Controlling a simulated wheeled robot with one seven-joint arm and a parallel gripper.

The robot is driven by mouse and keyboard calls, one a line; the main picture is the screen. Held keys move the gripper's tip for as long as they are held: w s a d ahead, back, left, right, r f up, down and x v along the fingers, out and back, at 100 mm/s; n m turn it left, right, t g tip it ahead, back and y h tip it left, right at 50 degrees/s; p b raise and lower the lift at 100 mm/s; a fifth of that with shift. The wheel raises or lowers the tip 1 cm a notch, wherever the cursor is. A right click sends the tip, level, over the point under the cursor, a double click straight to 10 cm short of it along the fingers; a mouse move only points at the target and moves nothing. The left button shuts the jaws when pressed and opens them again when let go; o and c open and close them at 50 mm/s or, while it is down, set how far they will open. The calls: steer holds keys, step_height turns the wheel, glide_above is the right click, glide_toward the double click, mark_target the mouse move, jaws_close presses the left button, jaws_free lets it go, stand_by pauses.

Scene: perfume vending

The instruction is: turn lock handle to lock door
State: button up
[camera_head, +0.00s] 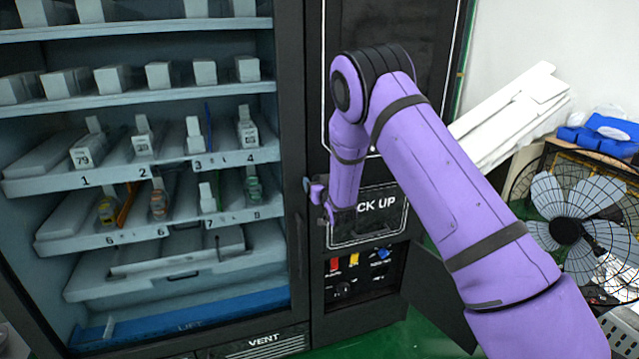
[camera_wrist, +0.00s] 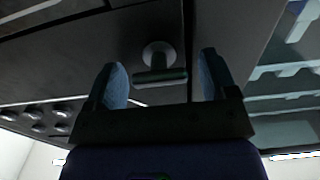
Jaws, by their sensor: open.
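The lock handle (camera_wrist: 160,75) is a small T-shaped bar on a round boss, mounted on the dark machine front in the wrist view. Its bar lies almost level across that picture. My gripper (camera_wrist: 161,78) is open, with one blue finger on each side of the handle; I see no contact, and the remaining gap in depth is unclear. In the head view my gripper (camera_head: 318,190) is at the dark strip between the glass door (camera_head: 150,130) and the pick-up panel. The handle is hard to make out there. The glass door looks closed against its frame.
The pick-up panel (camera_head: 365,215) is partly behind my arm. Below it is an open compartment (camera_head: 350,280) with coloured parts, and a dark flap (camera_head: 440,300) stands out at its right. A fan (camera_head: 567,230) and white boards (camera_head: 515,115) are at the right.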

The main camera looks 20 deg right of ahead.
steer(key=c, duration=0.9)
steer(key=shift+c, duration=0.2)
steer(key=n, duration=0.4)
steer(key=shift+a+n, duration=0.1)
steer(key=shift+n, duration=0.2)
steer(key=n, duration=0.4)
steer(key=shift+a+f+n, duration=0.1)
steer(key=shift+n, duration=0.2)
steer(key=n, duration=0.5)
steer(key=shift+f, duration=0.15)
steer(key=shift+n, duration=1.9)
